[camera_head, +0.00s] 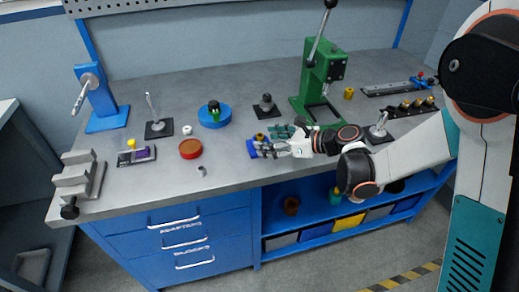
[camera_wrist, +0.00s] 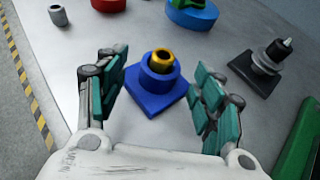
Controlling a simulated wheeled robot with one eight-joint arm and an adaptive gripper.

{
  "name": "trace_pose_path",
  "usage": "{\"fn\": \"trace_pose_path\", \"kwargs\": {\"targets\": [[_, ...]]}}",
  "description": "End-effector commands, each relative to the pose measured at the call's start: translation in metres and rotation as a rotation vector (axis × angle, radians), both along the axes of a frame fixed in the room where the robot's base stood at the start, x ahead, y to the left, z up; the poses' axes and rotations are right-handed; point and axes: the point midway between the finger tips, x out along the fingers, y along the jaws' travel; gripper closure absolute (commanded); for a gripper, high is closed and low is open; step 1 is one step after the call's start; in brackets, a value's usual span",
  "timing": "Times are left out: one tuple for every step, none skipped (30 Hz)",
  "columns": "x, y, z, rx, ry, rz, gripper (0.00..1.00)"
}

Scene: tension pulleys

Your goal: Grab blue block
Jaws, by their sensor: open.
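The blue block (camera_wrist: 150,98) sits on the grey workbench, with a square base and a round collar that holds a gold ring-shaped piece (camera_wrist: 162,58). In the head view the blue block (camera_head: 252,150) is near the bench's front edge, partly hidden by my gripper. My gripper (camera_wrist: 160,90) is open, with one teal-padded finger on each side of the block in the wrist view. The fingers appear apart from the block; it is not held. In the head view my gripper (camera_head: 275,142) reaches in from the right.
A red disc (camera_head: 190,148) and a blue round base (camera_head: 214,116) stand to the left. A dark stepped post (camera_head: 266,104) is behind the gripper. The green lever press (camera_head: 318,75) stands behind right. A grey vise-like fixture (camera_head: 79,178) is at the far left.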

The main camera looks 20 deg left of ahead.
Motion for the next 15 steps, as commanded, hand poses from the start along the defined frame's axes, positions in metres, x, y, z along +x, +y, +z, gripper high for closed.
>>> {"fn": "trace_pose_path", "kwargs": {"targets": [[0.002, 0.0071, -0.0055, 0.0, -0.001, 0.001, 0.38], [0.0027, 0.0103, -0.0066, 0.0, -0.001, 0.001, 0.38], [0.0033, 0.0132, -0.0074, 0.0, -0.001, 0.001, 0.38], [0.0037, 0.0146, -0.0075, 0.0, -0.001, 0.001, 0.38], [0.004, 0.0152, -0.0075, 0.0, -0.001, 0.0, 0.38], [0.0042, 0.0153, -0.0071, 0.0, -0.001, 0.0, 0.38], [0.0043, 0.0151, -0.0067, 0.0, -0.001, -0.001, 0.38], [0.0042, 0.015, -0.0065, 0.0, 0.0, -0.001, 0.38], [0.0042, 0.0149, -0.0063, 0.0, 0.0, -0.001, 0.38], [0.0042, 0.0149, -0.0063, 0.0, 0.0, -0.001, 0.38], [0.0041, 0.0148, -0.0063, 0.0, 0.0, -0.001, 0.43], [0.0042, 0.0148, -0.0063, 0.0, 0.0, -0.001, 0.52], [0.0041, 0.0148, -0.0063, 0.0, 0.0, -0.001, 0.58], [0.0042, 0.0147, -0.0062, 0.0, 0.0, -0.001, 0.65], [0.0041, 0.0147, -0.0062, 0.0, 0.0, -0.001, 0.74]]}}
